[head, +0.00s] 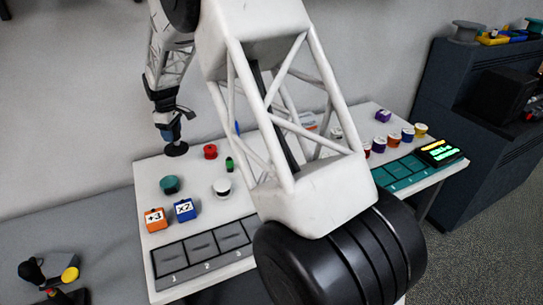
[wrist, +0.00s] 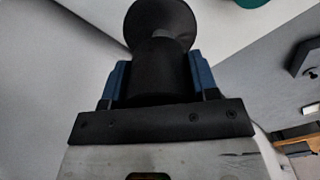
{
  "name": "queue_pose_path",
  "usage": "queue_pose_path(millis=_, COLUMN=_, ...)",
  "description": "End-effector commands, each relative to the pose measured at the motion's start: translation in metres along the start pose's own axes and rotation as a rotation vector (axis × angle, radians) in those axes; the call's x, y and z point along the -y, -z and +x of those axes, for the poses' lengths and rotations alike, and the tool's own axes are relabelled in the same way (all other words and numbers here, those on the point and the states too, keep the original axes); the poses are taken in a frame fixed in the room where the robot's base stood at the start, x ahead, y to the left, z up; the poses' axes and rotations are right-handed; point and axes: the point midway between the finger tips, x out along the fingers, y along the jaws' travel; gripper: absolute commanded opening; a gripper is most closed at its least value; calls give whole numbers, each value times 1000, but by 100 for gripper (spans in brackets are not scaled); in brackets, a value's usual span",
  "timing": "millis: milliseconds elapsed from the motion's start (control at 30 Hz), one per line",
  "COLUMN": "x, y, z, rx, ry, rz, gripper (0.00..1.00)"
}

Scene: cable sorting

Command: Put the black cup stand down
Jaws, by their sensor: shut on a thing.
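The black cup stand (head: 176,150) is in my gripper (head: 172,132), near the back left edge of the white table (head: 148,180). It has a wide round flared end, which points down in the head view. In the wrist view the stand (wrist: 160,68) sits between the two blue fingers of my gripper (wrist: 160,82), with its flared end beyond the fingertips. The fingers are shut on its body. I cannot tell whether the flared end touches the table or hangs just above it.
A teal spool (head: 170,184), a red spool (head: 210,151), a green piece (head: 229,164) and a white spool (head: 222,188) stand nearby. Orange (head: 155,220) and blue (head: 185,209) blocks stand behind a grey numbered tray (head: 168,278). My arm hides the table's middle.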

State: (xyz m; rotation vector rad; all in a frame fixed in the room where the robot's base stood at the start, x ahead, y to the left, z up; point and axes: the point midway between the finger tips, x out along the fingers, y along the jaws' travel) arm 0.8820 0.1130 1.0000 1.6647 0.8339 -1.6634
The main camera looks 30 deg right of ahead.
Motion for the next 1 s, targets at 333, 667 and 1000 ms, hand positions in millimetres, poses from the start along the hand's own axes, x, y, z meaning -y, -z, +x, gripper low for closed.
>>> queue_pose_path(millis=333, x=-52, y=-91, z=-11, rx=-1, ry=-1, rz=149, gripper=0)
queue_pose_path(millis=667, x=-87, y=-177, z=-20, rx=0, ry=-1, rz=287, gripper=0)
queue_pose_path(millis=1000, x=-113, y=-267, z=-28, rx=0, ry=-1, rz=429, gripper=0)
